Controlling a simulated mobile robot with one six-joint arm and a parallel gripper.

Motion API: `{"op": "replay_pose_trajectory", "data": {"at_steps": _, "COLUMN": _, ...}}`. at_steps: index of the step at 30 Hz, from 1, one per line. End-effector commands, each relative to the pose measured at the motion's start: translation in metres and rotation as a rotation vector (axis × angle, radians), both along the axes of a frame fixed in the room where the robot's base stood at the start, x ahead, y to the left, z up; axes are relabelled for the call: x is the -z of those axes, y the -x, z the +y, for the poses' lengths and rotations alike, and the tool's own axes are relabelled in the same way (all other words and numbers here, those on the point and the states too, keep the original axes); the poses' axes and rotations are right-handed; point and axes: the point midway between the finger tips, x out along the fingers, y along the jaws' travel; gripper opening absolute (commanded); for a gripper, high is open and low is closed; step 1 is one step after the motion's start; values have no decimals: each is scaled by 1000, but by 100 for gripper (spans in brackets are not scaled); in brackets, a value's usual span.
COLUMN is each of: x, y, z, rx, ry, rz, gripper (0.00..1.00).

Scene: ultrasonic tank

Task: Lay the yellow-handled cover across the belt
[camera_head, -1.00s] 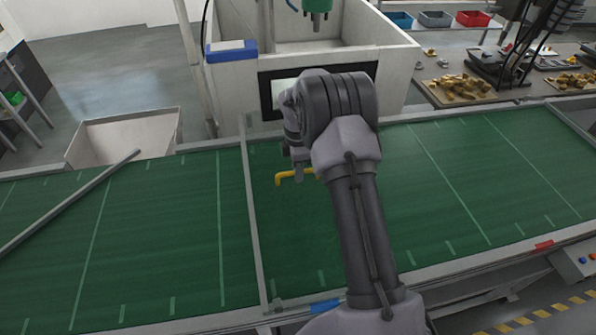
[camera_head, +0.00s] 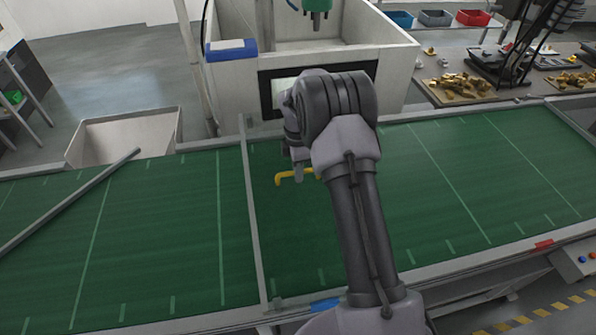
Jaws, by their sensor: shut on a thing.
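The yellow handle (camera_head: 284,178) of the cover shows over the green belt, just left of my forearm. My gripper (camera_head: 299,172) is shut on this handle; the fingertips are small and partly hidden by my wrist. The cover's panel is hard to make out against the belt. I cannot tell its outline or whether it touches the belt. The green belt (camera_head: 150,240) runs left to right across the view. A grey bar (camera_head: 253,215) crosses it just left of the handle; I cannot tell whether it belongs to the cover.
A white tank (camera_head: 395,65) with a dark-framed panel stands behind the belt. A long grey rail (camera_head: 75,207) lies slantwise over the belt's left part. Blue (camera_head: 326,304) and red (camera_head: 543,244) marks are on the near edge. The belt right of my arm is clear.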

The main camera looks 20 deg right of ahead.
Motion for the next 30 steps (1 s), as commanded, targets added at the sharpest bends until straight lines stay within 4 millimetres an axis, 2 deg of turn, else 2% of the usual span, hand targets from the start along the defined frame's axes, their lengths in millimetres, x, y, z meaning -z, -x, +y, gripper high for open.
{"op": "replay_pose_trajectory", "data": {"at_steps": 30, "x": 17, "y": -1, "z": 0, "rx": 0, "ry": 0, "rz": -2, "gripper": 0}}
